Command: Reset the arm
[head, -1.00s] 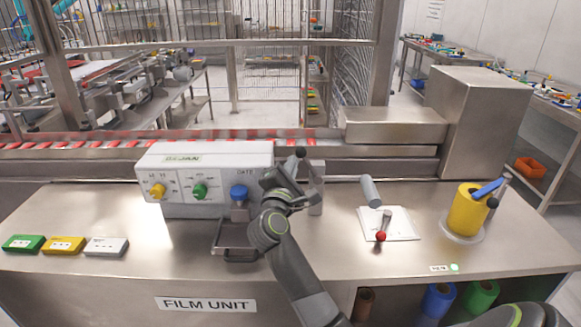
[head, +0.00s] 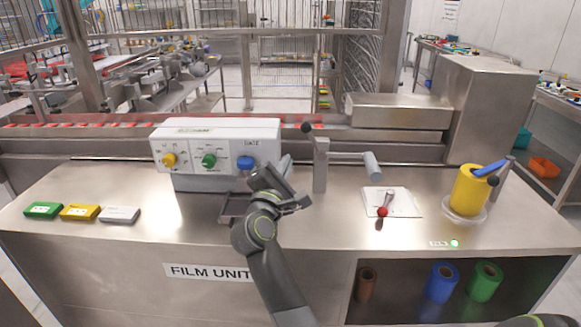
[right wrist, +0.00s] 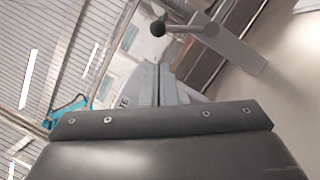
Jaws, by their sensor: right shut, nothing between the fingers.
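My right gripper (head: 288,168) is in front of the white control box (head: 217,142), near its right end. Its fingers are together and hold nothing. In the right wrist view the closed fingers (right wrist: 158,85) point at a blurred pale surface. The right arm comes up from the bottom of the head view, over the film unit table (head: 150,240). A grey post with a black-knobbed lever (head: 320,165) stands just right of the gripper; it also shows in the right wrist view (right wrist: 235,50). My left gripper is not in view.
A dark tray (head: 232,203) sits below the box, partly behind my arm. Green (head: 43,210), yellow (head: 80,212) and grey (head: 119,214) blocks lie at left. A white sheet with a red-knobbed tool (head: 384,210) and a yellow roll (head: 469,188) are at right.

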